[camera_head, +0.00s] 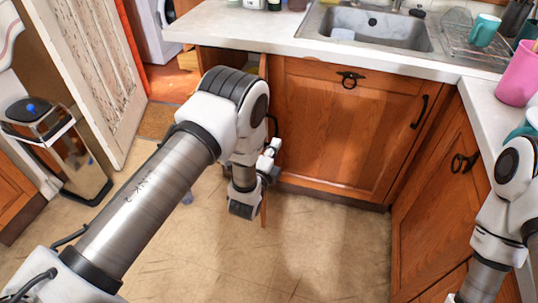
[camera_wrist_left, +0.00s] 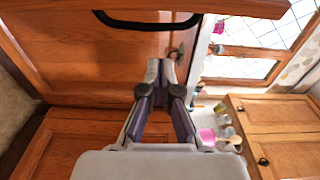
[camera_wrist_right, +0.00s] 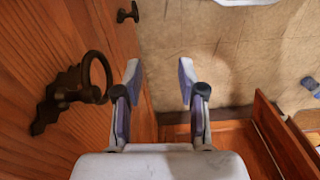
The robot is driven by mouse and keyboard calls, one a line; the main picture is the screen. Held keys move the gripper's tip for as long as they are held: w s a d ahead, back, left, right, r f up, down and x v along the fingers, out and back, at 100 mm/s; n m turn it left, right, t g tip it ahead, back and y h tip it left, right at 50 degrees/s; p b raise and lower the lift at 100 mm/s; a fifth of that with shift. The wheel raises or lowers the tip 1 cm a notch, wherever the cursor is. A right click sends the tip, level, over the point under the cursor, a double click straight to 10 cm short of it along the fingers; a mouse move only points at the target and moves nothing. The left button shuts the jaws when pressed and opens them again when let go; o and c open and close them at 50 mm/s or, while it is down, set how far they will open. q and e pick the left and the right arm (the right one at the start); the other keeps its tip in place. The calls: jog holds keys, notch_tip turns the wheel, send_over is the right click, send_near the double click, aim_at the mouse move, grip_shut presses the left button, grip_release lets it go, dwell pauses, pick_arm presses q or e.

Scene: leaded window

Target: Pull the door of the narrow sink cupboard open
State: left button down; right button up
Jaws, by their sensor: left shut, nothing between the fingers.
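The narrow sink cupboard (camera_head: 215,58) is left of the wide sink door in the head view. Its inside shows under the counter. Its door (camera_head: 264,212) stands out from the front, seen nearly edge-on and mostly hidden behind my left arm. In the left wrist view the door (camera_wrist_left: 225,6) crosses the top with its black bar handle (camera_wrist_left: 148,22). My left gripper (camera_head: 271,150) is shut and empty on the right side of this door, apart from the handle in the left wrist view (camera_wrist_left: 165,70). My right gripper (camera_wrist_right: 157,80) is open and empty, beside a ring handle.
The wide sink door (camera_head: 325,135) is closed. The right cabinet (camera_head: 435,185) carries the ring handle (camera_wrist_right: 95,80). The sink (camera_head: 375,28) and a pink cup (camera_head: 518,75) are on the counter. A bin (camera_head: 65,150) stands left. The floor (camera_head: 330,250) in front is clear.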

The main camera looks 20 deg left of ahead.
pick_arm(q)
jog(key=w+a, duration=0.2)
jog(key=a, duration=0.1)
jog(key=shift+w+a+p, duration=0.3)
jog(key=shift+w+p, duration=0.05)
jog(key=shift+w, duration=0.05)
